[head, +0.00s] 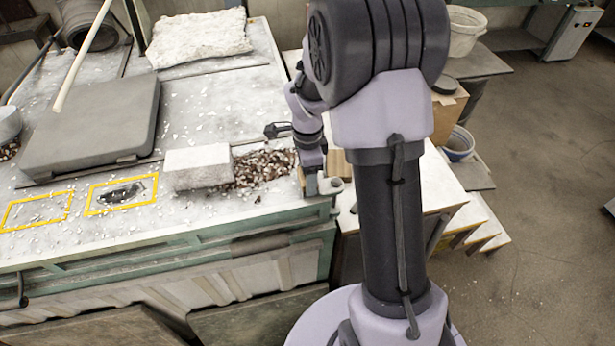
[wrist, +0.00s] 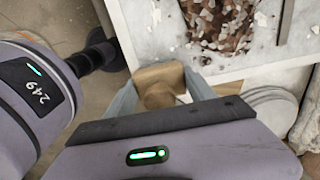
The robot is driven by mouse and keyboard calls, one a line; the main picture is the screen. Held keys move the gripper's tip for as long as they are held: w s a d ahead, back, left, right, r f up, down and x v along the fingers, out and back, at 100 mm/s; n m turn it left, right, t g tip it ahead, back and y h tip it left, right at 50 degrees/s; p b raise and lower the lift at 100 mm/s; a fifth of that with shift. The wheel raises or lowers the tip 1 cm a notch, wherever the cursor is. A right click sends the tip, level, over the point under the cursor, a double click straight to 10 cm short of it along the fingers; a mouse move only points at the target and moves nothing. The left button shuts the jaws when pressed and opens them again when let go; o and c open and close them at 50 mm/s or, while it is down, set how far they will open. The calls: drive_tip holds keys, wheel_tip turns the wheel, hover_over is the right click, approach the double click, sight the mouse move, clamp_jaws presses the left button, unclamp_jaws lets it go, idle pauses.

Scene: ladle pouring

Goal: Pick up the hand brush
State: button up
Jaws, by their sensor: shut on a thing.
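The hand brush (wrist: 160,77) shows in the wrist view as a tan, wooden-looking piece between the two grey fingers of my gripper (wrist: 162,92). My gripper is shut on it, beside the table's edge. Its bristles and far end are hidden. In the head view my gripper (head: 318,186) points down at the right front corner of the worktable (head: 215,105). The brush is too small and covered there to make out clearly.
A pile of brown and white chips (head: 265,167) lies on the worktable beside a pale block (head: 197,167). A dark grey slab (head: 95,120) lies further left. Buckets (head: 460,143) and low steps stand to the right. Open floor lies beyond.

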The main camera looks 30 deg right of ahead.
wheel_tip(320, 180, up, 3)
drive_tip(key=shift+f, duration=0.15)
drive_tip(key=s+a+r+b, duration=0.1)
drive_tip(key=s+a+b, duration=0.1)
drive_tip(key=s+a, duration=0.8)
drive_tip(key=shift+s+a+r, duration=0.25)
drive_tip(key=shift+s+a, duration=0.15)
drive_tip(key=shift+a, duration=0.55)
